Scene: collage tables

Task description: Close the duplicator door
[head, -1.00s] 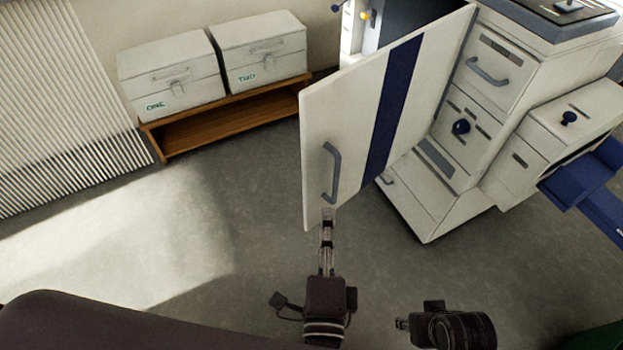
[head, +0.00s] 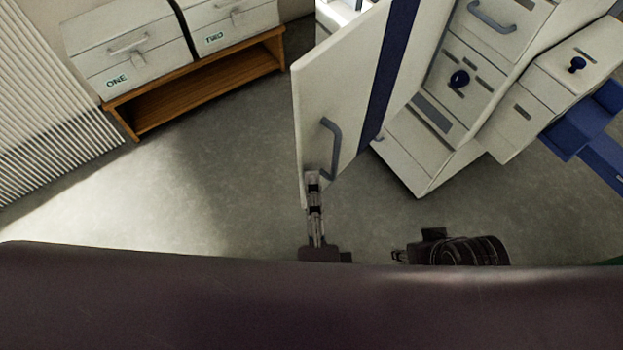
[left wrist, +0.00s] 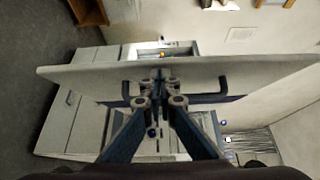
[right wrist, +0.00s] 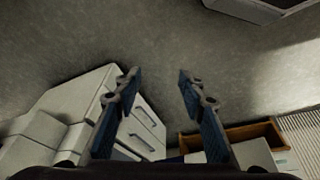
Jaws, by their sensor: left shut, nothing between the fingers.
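The duplicator door (head: 340,85) stands open, a white panel with a dark blue stripe and a grey handle (head: 325,150). My left gripper (head: 313,178) is shut and empty at the door's lower part, just below the handle. The left wrist view shows its fingertips (left wrist: 159,82) together in front of the door (left wrist: 75,77), between the handle's two ends; contact is unclear. The duplicator (head: 480,80) is behind and right of the door. My right gripper (head: 398,256) is low in the head view, away from the door; the right wrist view shows its fingers (right wrist: 157,75) apart and empty.
White boxes marked ONE (head: 115,60) and TWO (head: 235,25) sit on a low wooden shelf (head: 200,80) at left, beside a ribbed radiator (head: 50,110). A blue tray (head: 585,125) juts from the duplicator's right. The floor (head: 220,190) around the door is clear.

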